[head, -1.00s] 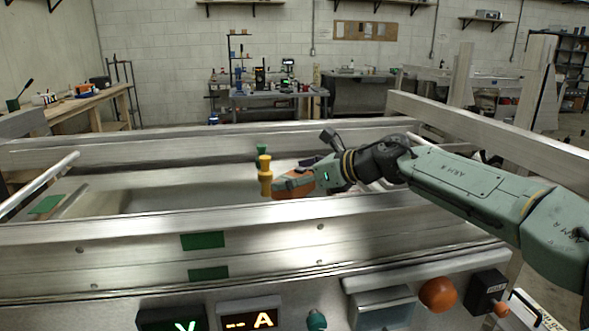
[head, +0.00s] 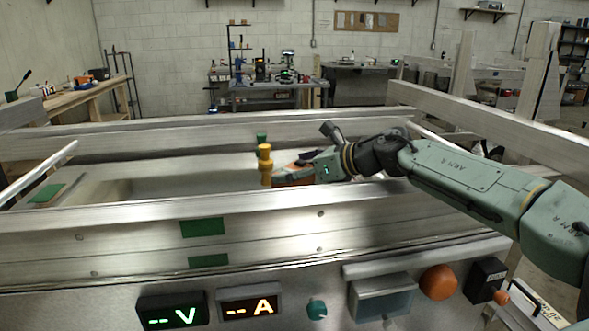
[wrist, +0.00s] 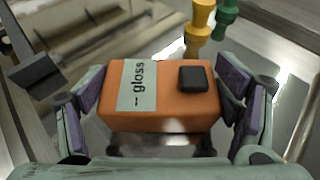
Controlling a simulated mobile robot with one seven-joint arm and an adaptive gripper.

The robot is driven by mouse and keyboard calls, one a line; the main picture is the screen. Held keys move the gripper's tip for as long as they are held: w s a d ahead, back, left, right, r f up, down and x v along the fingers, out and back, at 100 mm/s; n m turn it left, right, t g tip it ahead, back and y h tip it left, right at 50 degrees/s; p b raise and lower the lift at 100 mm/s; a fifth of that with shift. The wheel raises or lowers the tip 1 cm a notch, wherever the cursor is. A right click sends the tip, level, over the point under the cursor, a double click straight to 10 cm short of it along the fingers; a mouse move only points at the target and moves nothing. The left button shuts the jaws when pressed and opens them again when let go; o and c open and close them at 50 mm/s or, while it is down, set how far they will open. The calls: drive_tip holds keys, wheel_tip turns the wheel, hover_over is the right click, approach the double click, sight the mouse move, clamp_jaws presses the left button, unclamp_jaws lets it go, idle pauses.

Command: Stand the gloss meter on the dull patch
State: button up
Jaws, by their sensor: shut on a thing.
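The gloss meter (wrist: 150,118) is an orange box with a pale "-- gloss" label and a black pad on top. My gripper (wrist: 165,100) is shut on it, with purple finger pads on its left and right sides. In the head view the orange meter (head: 292,178) shows at the end of my arm, inside the trailer frame, partly hidden by the front rail. I cannot tell whether its underside touches the metal sheet. A duller, brownish area (head: 112,190) shows on the sheet at left; I cannot tell for sure that it is the dull patch.
A yellow spool-shaped post (head: 265,168) stands just left of the meter, with a green one (head: 262,139) behind it. The front rail (head: 120,238) and right rail (head: 470,125) border the sheet. The sheet (head: 190,170) left of the yellow post looks clear.

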sight(294, 170)
drive_tip(key=o, duration=1.3)
wheel_tip(294, 170, up, 10)
